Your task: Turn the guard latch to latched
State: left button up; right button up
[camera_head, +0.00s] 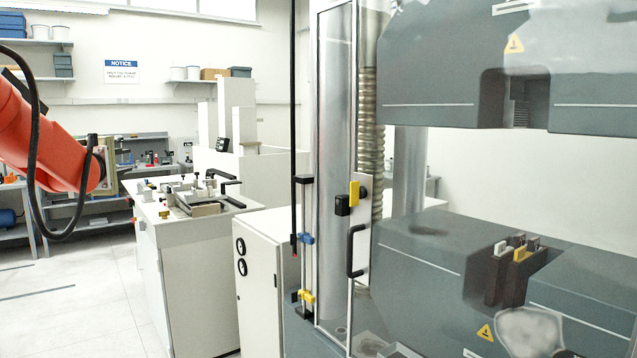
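The guard latch (354,193) is a small yellow piece beside a black block (342,205), on the edge of the tall clear guard door (335,120). The yellow piece looks roughly upright; I cannot tell from this view whether it is latched. A black door handle (356,251) is below it. The guard door looks closed or nearly closed, but I cannot be sure. My orange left arm comes in at the far left, well away from the latch. I cannot make out its gripper fingers. My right arm and gripper are out of view.
The large grey testing machine (420,275) fills the right side, with lower grips (513,268) holding yellow-marked parts. A white cabinet (265,285) stands left of the door. A white bench (190,255) with tools is farther left. The floor (80,310) at lower left is clear.

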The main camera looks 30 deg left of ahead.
aim_at(357, 192)
jog(key=j, duration=0.4)
jog(key=i+j, duration=0.15)
jog(key=j, duration=0.7)
jog(key=i, duration=0.05)
